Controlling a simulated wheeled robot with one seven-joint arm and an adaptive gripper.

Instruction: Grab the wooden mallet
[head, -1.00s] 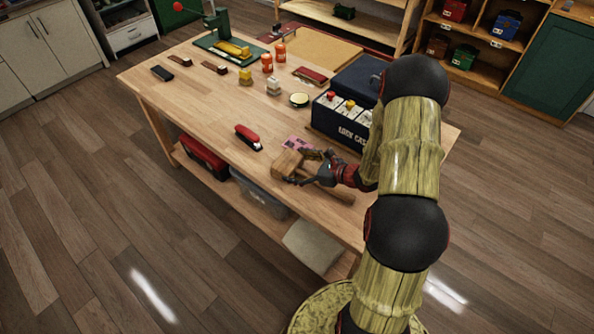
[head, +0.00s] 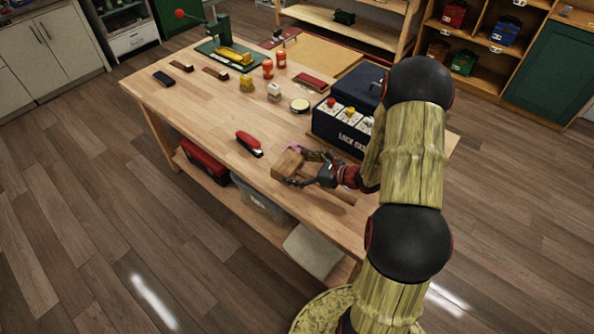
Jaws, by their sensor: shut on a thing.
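The wooden mallet (head: 288,164) is at the front edge of the workbench, with its block head to the left and its handle (head: 340,196) running to the lower right. My gripper (head: 305,170) is at the mallet, just right of the head, and is shut on it. One dark finger shows on the near side of the mallet and another on the far side. The exact contact is small and partly hidden by the gripper. I cannot tell whether the mallet is clear of the bench top.
A red-handled tool (head: 249,143) lies left of the mallet. A pink item (head: 294,148) is partly hidden behind the mallet head. The dark blue lock case (head: 342,127) stands behind my gripper. The bench's left front (head: 190,110) is clear.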

